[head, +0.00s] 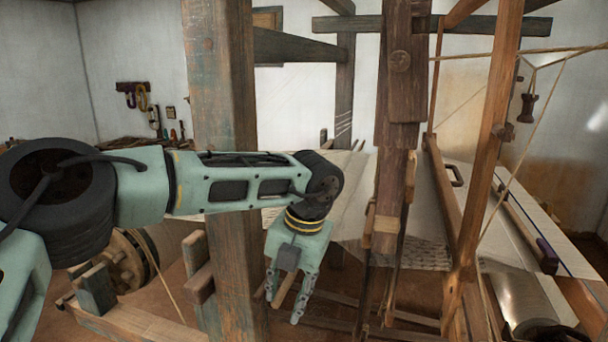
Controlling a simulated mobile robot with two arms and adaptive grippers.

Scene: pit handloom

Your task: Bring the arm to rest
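My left arm (240,184) reaches in from the left, in front of a thick upright wooden post. Its wrist is bent so that my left gripper (283,306) points downward, just right of the post. The two fingers are apart, with a short brown wooden piece showing between them. It looks like part of the loom behind, and I see no finger closed on it. The pit handloom's upright beam (398,140) stands to the right of the gripper, with a visible gap between them. My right gripper is not in view.
Pale cloth or warp (425,215) stretches behind the beams. Slanted loom timbers (490,130) and cords fill the right side, above a shiny metal cylinder (525,300). A low wooden frame (140,325) is at lower left. Tools (155,122) hang on the back wall.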

